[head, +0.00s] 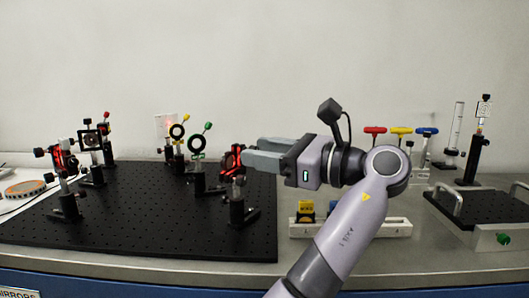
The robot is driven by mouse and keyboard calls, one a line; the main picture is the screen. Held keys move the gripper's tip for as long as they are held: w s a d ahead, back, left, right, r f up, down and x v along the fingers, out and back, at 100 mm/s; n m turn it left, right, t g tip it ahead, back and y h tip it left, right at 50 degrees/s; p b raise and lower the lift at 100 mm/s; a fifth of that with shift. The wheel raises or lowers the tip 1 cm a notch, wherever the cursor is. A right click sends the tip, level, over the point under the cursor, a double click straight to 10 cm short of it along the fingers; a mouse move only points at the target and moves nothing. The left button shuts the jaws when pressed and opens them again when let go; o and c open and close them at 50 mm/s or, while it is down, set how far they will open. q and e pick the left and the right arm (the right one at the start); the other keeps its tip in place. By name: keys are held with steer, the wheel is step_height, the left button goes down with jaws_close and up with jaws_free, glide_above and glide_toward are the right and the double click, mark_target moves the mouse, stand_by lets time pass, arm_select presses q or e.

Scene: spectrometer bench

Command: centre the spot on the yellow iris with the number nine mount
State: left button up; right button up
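The yellow iris (177,131) is a black ring on a post with a yellow knob, towards the back of the black breadboard. A faint red glow (168,124) shows on a pale card behind it; I cannot tell where the spot falls on the iris. A red and black mirror mount (232,160) stands on a post at the board's right. I cannot read a number nine on any mount.
A green-knobbed iris (196,145) stands in front of the yellow one. More mounts (64,160) stand at the board's left. A rack with red, yellow and blue T-handled tools (400,131) is behind my arm. A black plate with handles (480,207) is at right.

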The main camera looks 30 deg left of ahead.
arm_select(q)
jaws_close()
steer(key=shift+n+p, duration=0.3)
steer(key=shift+n, duration=0.1)
steer(key=shift+n+p, duration=0.9)
steer(key=shift+n, duration=2.5)
